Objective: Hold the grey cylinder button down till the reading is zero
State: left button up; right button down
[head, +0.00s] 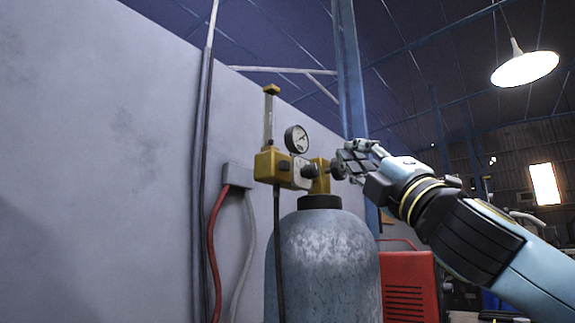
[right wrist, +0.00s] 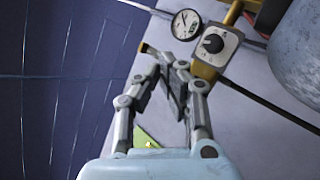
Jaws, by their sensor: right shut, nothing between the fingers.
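The grey cylinder (head: 322,250) stands upright with a brass valve block (head: 268,167) on top. A round gauge (head: 297,139) sits above the block and also shows in the right wrist view (right wrist: 186,24). Its needle shows, but its figures are too small to read. A dark round knob (head: 338,169) sticks out at the block's right side; I cannot tell surely whether it is the button. My right gripper (head: 346,161) is shut and empty, close beside this knob; contact cannot be told. It also shows in the right wrist view (right wrist: 172,78). My left gripper is not in view.
A dial plate with a black knob (right wrist: 213,43) sits beside the gauge. A clear flow tube (head: 269,118) rises from the block's left end. The pale wall (head: 120,150) carries a red hose (head: 214,255). A red machine (head: 408,285) stands right of the cylinder.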

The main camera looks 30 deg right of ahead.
aim_at(285, 166)
jog(key=w+a+p, duration=0.3)
jog(key=w+p, duration=0.4)
jog(key=w, duration=0.1)
jog(key=shift+a+p, duration=0.2)
jog(key=shift+p, duration=0.1)
jog(key=shift+w, duration=0.2)
dwell(1.2)
jog(key=shift+w+a, duration=0.15)
jog(key=shift+w, duration=0.1)
jog(key=shift+w+a+p, duration=0.15)
jog(key=shift+w+p, duration=0.2)
jog(key=shift+w, duration=0.15)
dwell(0.8)
jog(key=shift+s, duration=0.1)
dwell(1.2)
jog(key=shift+s+d+b, duration=0.3)
jog(key=shift+s, duration=0.5)
